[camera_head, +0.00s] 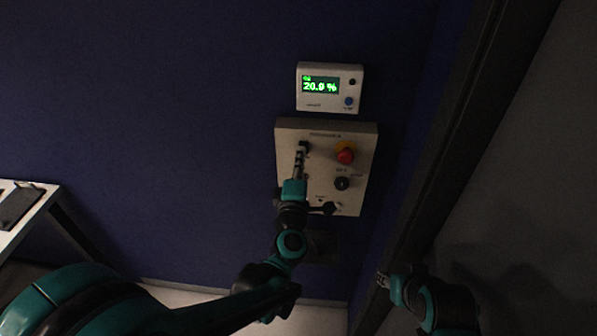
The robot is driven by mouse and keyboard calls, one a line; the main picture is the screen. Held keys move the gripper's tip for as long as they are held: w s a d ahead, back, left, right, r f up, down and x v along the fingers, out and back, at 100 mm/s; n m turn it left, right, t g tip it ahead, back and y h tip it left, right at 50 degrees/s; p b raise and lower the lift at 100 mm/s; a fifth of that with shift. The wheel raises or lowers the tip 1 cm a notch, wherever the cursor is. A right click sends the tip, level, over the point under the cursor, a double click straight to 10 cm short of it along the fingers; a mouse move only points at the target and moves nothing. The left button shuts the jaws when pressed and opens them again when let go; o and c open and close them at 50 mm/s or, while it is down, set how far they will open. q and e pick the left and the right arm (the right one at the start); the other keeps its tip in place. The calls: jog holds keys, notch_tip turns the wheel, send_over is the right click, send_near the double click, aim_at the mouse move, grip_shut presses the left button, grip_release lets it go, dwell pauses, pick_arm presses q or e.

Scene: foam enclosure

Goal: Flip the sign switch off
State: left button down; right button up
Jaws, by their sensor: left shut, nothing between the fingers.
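A pale control panel (327,133) is mounted on the dark blue wall. It carries a dark switch (305,146) at the upper left, a red button (345,155) on a yellow base at the upper right, and a black knob (341,184) below it. I cannot read the labels, so which control is the sign switch is unclear. My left gripper (300,152) is shut and empty, with its tip at or just in front of the upper left switch. Its arm covers the panel's lower left. My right gripper (383,280) is low at the right, away from the panel; its fingers are too small to judge.
A white display box (330,103) reading 20.9 % in green hangs above the panel. A dark door frame (440,140) rises right of the panel. A table (30,212) stands at the far left. The wall left of the panel is bare.

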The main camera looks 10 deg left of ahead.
pick_arm(q)
jog(key=shift+w, duration=0.45)
jog(key=shift+r, duration=0.1)
jog(key=shift+w+r, duration=0.15)
jog(key=shift+w, duration=0.25)
jog(key=shift+s, duration=0.1)
jog(key=s+f, duration=0.1)
jog(key=s, duration=1.1)
jog(key=shift+f, duration=0.25)
